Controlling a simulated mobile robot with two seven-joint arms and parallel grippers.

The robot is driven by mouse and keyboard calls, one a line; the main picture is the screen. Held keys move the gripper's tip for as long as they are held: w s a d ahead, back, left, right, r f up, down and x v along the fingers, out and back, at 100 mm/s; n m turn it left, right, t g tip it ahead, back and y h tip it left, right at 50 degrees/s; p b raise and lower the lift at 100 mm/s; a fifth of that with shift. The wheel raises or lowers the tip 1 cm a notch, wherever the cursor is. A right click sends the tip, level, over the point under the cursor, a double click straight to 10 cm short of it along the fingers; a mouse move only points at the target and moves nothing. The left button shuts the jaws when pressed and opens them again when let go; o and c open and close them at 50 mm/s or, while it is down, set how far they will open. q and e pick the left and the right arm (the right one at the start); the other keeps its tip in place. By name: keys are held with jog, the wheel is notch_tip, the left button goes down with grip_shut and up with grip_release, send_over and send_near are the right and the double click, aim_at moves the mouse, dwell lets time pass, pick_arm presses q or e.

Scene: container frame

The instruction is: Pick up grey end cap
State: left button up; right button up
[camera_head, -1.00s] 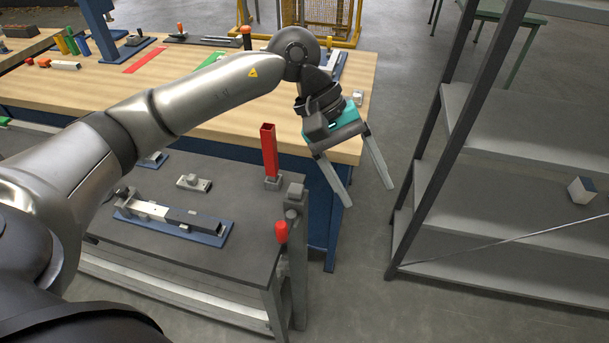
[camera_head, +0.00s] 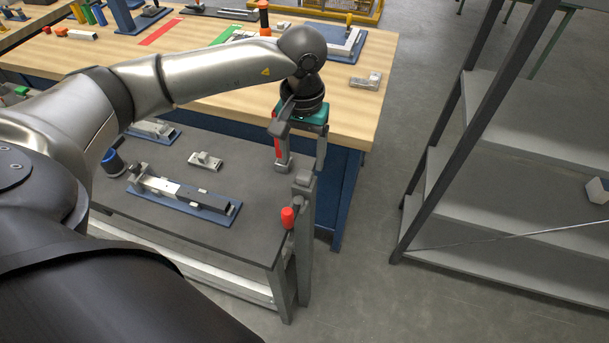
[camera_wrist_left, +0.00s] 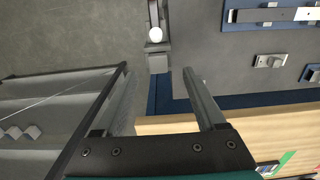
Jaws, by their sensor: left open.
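A small grey piece (camera_head: 205,161) lies on the dark bench and also shows in the left wrist view (camera_wrist_left: 270,61). Another grey piece (camera_head: 365,81) lies near the right end of the wooden table. I cannot tell for certain which is the grey end cap. My left gripper (camera_head: 302,163) points down above the dark bench's right back corner, with its fingers apart and nothing seen between them. My right gripper is not in view.
A grey corner post with a red knob (camera_head: 288,217) stands at the dark bench's right edge. A blue fixture plate (camera_head: 210,213) carries a metal bar. A metal shelf (camera_head: 520,190) stands at the right, holding a light block (camera_head: 597,190). Floor between is clear.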

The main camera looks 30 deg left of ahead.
aim_at(304, 174)
pick_arm(q)
notch_tip(304, 174, down, 6)
jog(key=shift+w+d+r+p, duration=0.1)
jog(key=shift+r+p, duration=0.05)
jog(key=shift+p, duration=0.4)
grip_shut()
dwell(0.3)
